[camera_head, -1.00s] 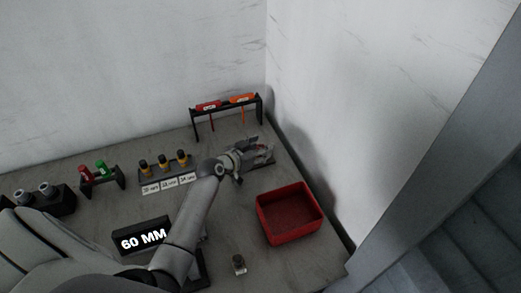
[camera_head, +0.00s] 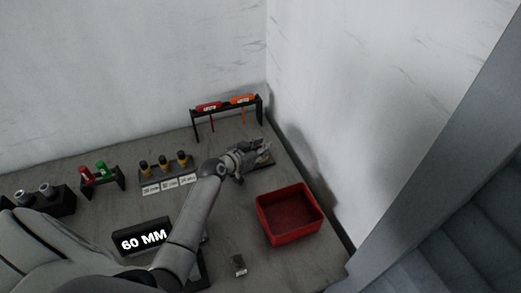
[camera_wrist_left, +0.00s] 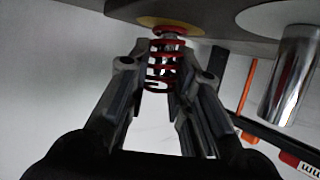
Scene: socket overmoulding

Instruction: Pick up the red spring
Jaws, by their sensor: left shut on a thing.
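The red spring (camera_wrist_left: 160,66) shows in the left wrist view, its coils around a metallic core beside a yellow disc (camera_wrist_left: 168,24). My left gripper (camera_wrist_left: 164,82) is shut on the spring, with one finger on each side of it. In the head view, my left gripper (camera_head: 264,149) is at the back right of the table, over a dark stand, and hides the spring. My right gripper is not in view.
A shiny metal cylinder (camera_wrist_left: 292,75) stands near the spring. A rack (camera_head: 194,122) with red and orange screwdrivers is behind the gripper. A red bin (camera_head: 290,213) is in front. The wall is close on the right.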

